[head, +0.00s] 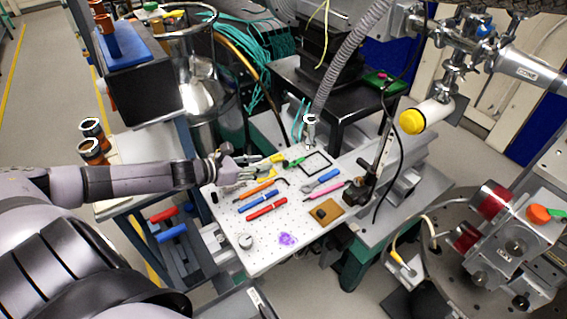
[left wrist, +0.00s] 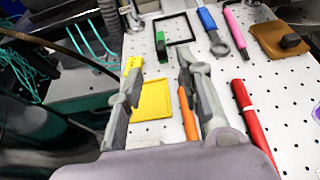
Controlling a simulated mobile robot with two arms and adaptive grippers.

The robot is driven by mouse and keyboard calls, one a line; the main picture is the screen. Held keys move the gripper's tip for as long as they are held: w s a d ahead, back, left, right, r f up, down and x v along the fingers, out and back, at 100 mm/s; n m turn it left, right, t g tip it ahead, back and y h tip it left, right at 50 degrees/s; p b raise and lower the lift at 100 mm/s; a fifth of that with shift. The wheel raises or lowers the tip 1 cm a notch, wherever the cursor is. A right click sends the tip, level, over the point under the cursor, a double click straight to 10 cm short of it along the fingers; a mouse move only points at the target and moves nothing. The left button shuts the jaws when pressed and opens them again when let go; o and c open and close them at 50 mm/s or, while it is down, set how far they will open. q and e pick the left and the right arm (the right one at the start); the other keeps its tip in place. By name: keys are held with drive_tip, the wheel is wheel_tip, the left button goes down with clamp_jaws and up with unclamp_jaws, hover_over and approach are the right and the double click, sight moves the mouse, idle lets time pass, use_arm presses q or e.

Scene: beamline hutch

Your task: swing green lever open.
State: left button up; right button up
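A small green piece (head: 293,162) lies on the white perforated board beside a black square frame; it also shows in the left wrist view (left wrist: 160,45), standing ahead of my fingers. Another green, lever-like part (head: 557,215) sits beside an orange knob at the right edge of the head view. I cannot tell for certain which is the lever. My left gripper (head: 252,169) reaches over the board's left edge. In the left wrist view its fingers (left wrist: 160,72) are apart, with a yellow piece (left wrist: 153,100) seen in the gap, not held. My right gripper is not in view.
On the white board (head: 265,257) lie an orange-handled tool (head: 257,190), a red pen-like tool (head: 266,209), a blue-handled wrench (head: 323,181), a pink tool (head: 323,192) and a brown pad (head: 326,212). A yellow-capped cylinder (head: 412,121) hangs above right.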

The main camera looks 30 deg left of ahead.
sight(286, 161)
use_arm(q)
drive_tip(key=shift+p+x, duration=0.6)
drive_tip(key=shift+x, duration=4.15)
drive_tip(key=shift+d, duration=0.1)
drive_tip(key=shift+c, duration=0.3)
clamp_jaws()
